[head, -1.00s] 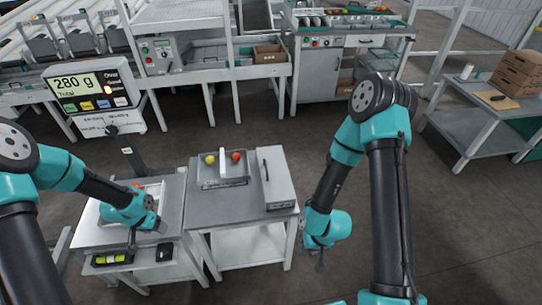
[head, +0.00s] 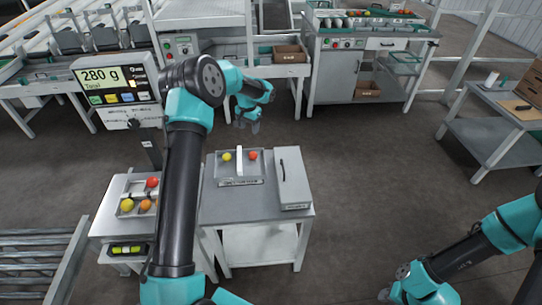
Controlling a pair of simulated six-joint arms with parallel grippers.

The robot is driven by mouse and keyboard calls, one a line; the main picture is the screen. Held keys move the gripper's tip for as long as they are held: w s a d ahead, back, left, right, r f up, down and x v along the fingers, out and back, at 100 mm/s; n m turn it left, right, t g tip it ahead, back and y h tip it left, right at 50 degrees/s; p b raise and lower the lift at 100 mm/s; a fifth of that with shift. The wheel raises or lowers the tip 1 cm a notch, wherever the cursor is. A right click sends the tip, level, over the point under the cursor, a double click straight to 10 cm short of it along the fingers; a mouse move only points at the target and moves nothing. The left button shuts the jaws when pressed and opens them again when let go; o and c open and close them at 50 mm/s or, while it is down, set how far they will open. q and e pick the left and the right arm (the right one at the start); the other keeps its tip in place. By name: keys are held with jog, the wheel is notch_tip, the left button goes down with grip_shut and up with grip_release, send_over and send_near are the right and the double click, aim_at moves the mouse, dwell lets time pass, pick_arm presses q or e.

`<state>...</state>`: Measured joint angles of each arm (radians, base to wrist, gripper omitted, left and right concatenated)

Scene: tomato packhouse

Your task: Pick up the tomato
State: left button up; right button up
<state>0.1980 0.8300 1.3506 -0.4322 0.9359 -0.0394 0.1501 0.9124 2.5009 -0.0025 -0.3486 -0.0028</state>
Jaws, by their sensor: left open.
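Several tomatoes are in view. On the middle table, a yellow tomato (head: 226,157) and a red tomato (head: 253,155) sit in a shallow grey tray (head: 240,181), one on each side of a white divider. On the scale at left, a red tomato (head: 152,182), an orange tomato (head: 145,205) and a yellow tomato (head: 127,205) lie in another tray. My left gripper (head: 254,127) is open and empty, pointing down, beyond the middle table's back edge in the picture and apart from the tomatoes. My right gripper (head: 386,295) is low at the bottom right, small and unclear.
The scale display (head: 115,82) reads 280 g. A grey box with a handle (head: 292,178) stands right of the middle tray. My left arm's link hides part of the scale table. A roller conveyor (head: 35,255) is at lower left. The floor right of the table is clear.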

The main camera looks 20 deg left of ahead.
pick_arm(q)
jog(key=shift+s+a, duration=0.1)
jog(key=shift+a, duration=0.05)
jog(key=shift+f, duration=0.1)
send_near(252, 153)
jog(key=f, duration=0.5)
jog(key=shift+s+a+f, duration=0.1)
jog(key=shift+s+f, duration=0.25)
jog(key=shift+f, duration=0.05)
jog(key=shift+f, duration=0.1)
jog(key=shift+w+d+f, duration=0.1)
jog(key=shift+w+f, duration=0.05)
jog(key=shift+f, duration=1.15)
jog(key=shift+w+d+f, duration=0.1)
jog(key=shift+w+f, duration=0.05)
jog(key=shift+f, duration=1.1)
